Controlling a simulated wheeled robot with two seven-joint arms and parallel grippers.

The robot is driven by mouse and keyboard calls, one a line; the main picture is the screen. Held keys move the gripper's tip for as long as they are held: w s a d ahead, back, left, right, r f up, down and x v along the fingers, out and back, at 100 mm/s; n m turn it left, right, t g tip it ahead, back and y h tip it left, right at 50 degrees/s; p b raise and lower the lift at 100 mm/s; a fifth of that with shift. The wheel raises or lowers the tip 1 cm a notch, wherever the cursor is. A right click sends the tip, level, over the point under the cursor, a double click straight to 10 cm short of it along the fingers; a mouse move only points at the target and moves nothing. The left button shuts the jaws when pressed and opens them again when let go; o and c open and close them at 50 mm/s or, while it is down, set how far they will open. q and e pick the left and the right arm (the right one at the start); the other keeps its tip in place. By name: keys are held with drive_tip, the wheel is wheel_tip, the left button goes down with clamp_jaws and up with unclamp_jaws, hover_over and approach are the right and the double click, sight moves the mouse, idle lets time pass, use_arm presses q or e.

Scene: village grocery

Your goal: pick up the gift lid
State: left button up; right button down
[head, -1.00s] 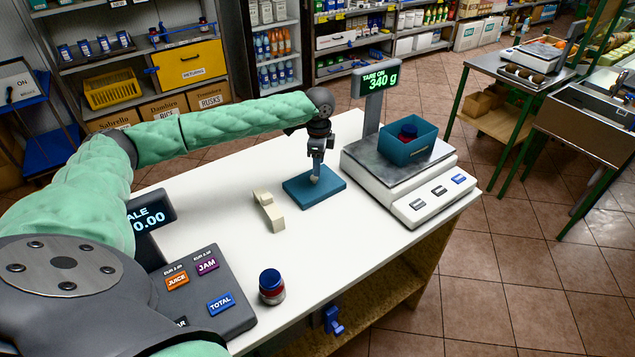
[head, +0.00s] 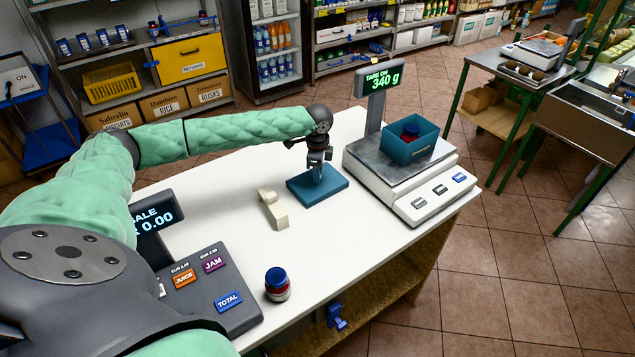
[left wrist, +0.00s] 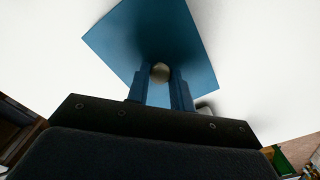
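The gift lid (head: 334,187) is a flat blue square plate with a small round pale knob. It lies on the white counter, left of the scale. My left gripper (head: 318,171) is right above the lid, pointing down at the knob. In the left wrist view the lid (left wrist: 125,42) fills the upper middle, and its knob (left wrist: 160,72) sits between the tips of the two blue fingers of my left gripper (left wrist: 161,76). Little or no gap shows beside the knob, so I cannot tell whether the fingers press on it. My right gripper is not in view.
A scale (head: 430,195) right of the lid carries an open blue box (head: 412,146) with a dark-lidded jar inside. A cream block-like piece (head: 272,209) lies left of the lid. A jar (head: 277,285) and a till (head: 215,290) are nearer. The counter's middle is mostly clear.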

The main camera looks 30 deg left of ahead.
use_arm(q)
drive_tip(key=shift+a, duration=0.1)
clamp_jaws()
